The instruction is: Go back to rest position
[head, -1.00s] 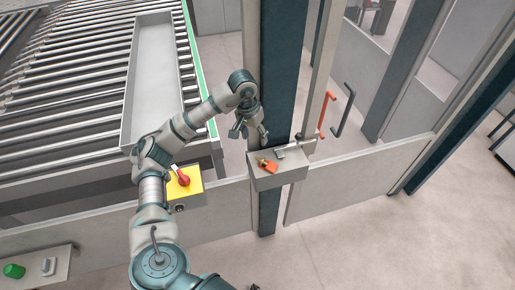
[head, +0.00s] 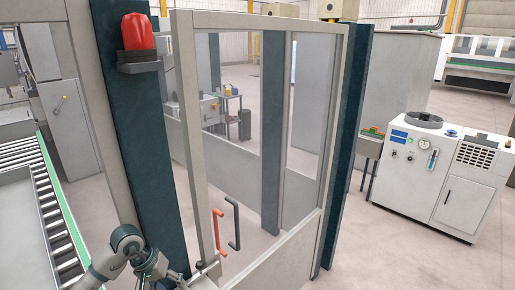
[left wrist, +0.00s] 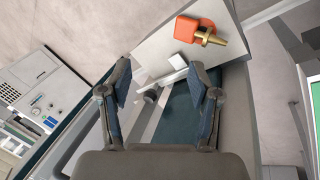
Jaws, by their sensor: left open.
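My left gripper (left wrist: 160,85) is open in the left wrist view, with its two fingers apart and nothing held between them. Beyond the fingertips is a grey box (left wrist: 160,48) on the dark post. An orange padlock-like piece with a brass pin (left wrist: 190,28) lies on the box, beyond the right finger. A pale latch piece (left wrist: 176,62) shows near the fingertips; I cannot tell whether they touch it. In the head view my left gripper (head: 150,268) is at the lower left, by the foot of the dark post (head: 138,140). My right gripper is not in view.
A framed glass door (head: 255,130) with an orange handle (head: 218,230) and a dark handle (head: 234,222) stands right of my left arm. A red beacon (head: 138,31) is on the post. A roller conveyor (head: 25,155) lies left. A white machine (head: 445,170) stands right, with open floor before it.

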